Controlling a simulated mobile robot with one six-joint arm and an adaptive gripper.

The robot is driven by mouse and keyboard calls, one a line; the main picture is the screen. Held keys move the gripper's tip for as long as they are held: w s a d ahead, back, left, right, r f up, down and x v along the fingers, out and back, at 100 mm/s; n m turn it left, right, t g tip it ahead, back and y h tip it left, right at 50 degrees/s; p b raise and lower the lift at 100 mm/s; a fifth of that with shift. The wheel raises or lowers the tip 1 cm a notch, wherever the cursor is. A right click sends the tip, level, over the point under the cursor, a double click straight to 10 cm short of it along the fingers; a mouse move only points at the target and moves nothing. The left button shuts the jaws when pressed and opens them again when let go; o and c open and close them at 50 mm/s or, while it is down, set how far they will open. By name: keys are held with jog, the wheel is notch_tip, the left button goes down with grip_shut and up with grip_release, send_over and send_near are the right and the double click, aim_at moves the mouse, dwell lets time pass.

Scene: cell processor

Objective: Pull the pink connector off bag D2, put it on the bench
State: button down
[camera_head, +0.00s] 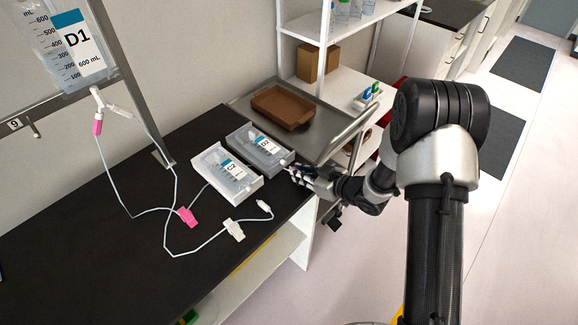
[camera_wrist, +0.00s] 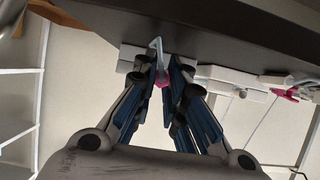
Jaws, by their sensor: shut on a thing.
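Two bags lie in clear trays on the dark bench. The farther bag (camera_head: 259,146) has a blue-and-white label too small to read surely; the nearer one (camera_head: 228,173) reads C2. My gripper (camera_head: 293,171) is at the right end of the farther bag's tray, by the bench's right edge. In the wrist view my gripper (camera_wrist: 163,70) is shut on a small pink connector (camera_wrist: 163,79), with a pale tube running up from it. The fingers hide part of the connector. I cannot tell whether it is still joined to the bag.
Bag D1 (camera_head: 75,42) hangs from a rail at the left, with a pink-tipped line (camera_head: 97,127). Tubing with a pink clamp (camera_head: 187,216) and a white clamp (camera_head: 234,230) lies on the bench (camera_head: 90,235). A cart with a brown tray (camera_head: 283,107) stands behind. The bench's near left is clear.

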jog(key=shift+s+d, duration=0.15)
jog(key=shift+f, duration=0.35)
jog(key=c, duration=1.6)
grip_release()
jog(key=shift+o, duration=0.2)
jog(key=v, duration=1.2)
jog(key=shift+f, duration=0.1)
